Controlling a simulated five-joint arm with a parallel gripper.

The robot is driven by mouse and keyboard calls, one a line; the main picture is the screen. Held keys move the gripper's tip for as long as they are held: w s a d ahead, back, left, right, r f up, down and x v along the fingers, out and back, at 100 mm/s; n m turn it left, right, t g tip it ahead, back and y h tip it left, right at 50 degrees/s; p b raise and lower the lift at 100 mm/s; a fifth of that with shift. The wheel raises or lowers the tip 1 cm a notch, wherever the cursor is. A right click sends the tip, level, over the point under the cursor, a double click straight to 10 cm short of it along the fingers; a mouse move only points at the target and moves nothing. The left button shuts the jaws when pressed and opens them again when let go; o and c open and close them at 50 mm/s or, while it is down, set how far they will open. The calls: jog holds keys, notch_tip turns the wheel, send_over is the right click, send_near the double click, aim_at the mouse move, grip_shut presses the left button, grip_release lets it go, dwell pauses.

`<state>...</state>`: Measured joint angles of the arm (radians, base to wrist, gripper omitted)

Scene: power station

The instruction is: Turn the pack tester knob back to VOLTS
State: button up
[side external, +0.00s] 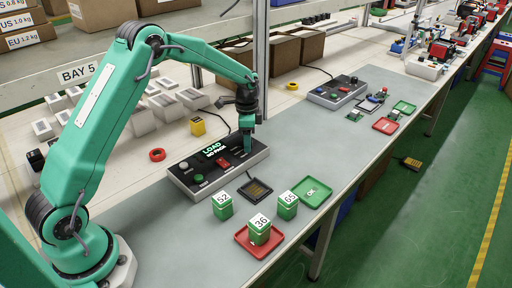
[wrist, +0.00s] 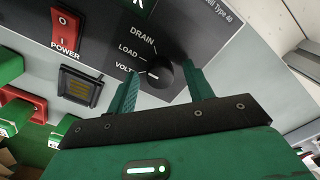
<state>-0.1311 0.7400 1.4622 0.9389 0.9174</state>
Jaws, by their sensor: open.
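The pack tester (side external: 190,183) is a dark grey box on the bench, its lit display (side external: 213,150) reading LOAD, NO PACK. Its black knob (wrist: 159,75) shows in the wrist view beside the labels DRAIN, LOAD and VOLTS, the last partly covered. A white mark shows on the knob's left side; I cannot tell exactly which label it points to. My gripper (side external: 247,143) points down over the tester's right end and hides the knob in the side view. In the wrist view my gripper (wrist: 163,80) is open, with one finger on each side of the knob; contact is not clear.
A red POWER switch (wrist: 65,25) and a contact pad (wrist: 78,86) show near the knob. Green packs marked 52 (side external: 222,208), 36 (side external: 260,233) and 65 (side external: 287,207) stand in front of the tester, 36 on a red tray (side external: 243,243). A green OK tray (side external: 316,186) lies right.

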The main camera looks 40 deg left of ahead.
jog(key=c, duration=1)
jog(key=shift+n, duration=0.3)
jog(key=n, duration=0.4)
jog(key=shift+n, duration=2.2)
jog(key=o, duration=1)
jog(key=shift+r, duration=0.15)
